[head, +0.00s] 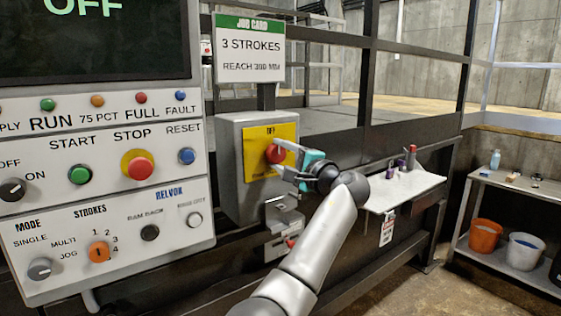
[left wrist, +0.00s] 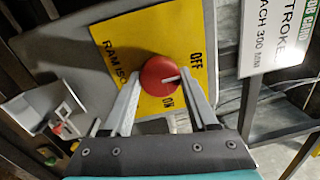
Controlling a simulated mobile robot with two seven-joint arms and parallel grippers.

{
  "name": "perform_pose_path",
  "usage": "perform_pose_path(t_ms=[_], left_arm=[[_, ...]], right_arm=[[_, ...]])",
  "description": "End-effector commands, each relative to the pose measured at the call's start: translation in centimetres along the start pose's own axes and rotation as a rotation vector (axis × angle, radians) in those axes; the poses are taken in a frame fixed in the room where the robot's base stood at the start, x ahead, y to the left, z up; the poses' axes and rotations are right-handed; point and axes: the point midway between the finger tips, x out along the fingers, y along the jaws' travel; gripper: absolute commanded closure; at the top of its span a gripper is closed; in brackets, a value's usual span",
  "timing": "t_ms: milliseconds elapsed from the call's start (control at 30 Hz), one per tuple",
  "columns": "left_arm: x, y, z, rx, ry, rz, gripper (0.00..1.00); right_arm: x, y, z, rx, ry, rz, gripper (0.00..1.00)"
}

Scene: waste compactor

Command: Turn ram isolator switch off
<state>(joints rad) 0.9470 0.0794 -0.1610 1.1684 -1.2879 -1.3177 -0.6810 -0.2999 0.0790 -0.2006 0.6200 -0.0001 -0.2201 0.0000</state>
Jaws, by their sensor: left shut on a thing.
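The ram isolator switch is a round red knob (head: 275,153) on a yellow plate (head: 257,167) on a grey box (head: 229,170). In the left wrist view, the red knob (left wrist: 157,72) has a white mark pointing right, nearer the OFF label than the ON label on the yellow plate (left wrist: 125,42). My left gripper (head: 281,157) comes from the right and is shut on the knob. Its two fingers also show in the left wrist view (left wrist: 160,92), one on each side of the knob. My right gripper is not in view.
A control panel (head: 100,190) with buttons and knobs stands left of the box. A job card sign (head: 249,48) is above it. A small bracket with a red part (head: 288,238) is below. A shelf (head: 405,188) and a rack with buckets (head: 484,235) are at right.

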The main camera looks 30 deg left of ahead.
Motion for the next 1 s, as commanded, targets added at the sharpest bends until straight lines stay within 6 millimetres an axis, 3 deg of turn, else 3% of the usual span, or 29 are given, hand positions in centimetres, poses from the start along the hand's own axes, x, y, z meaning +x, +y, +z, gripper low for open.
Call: perform_pose_path(t_ms=[467,500,733,1000], left_arm=[[-0.01,0.04,0.00,-0.014,-0.001,0.002,0.97],[-0.01,0.04,0.00,-0.013,-0.001,0.002,0.36],[-0.01,0.03,0.00,-0.012,-0.001,0.001,0.11],[-0.10,0.02,-0.02,-0.011,0.000,0.001,0.11]], right_arm=[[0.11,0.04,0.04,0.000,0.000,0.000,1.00],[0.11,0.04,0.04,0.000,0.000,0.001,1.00],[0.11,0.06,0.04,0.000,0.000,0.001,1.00],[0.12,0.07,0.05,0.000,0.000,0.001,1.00]])
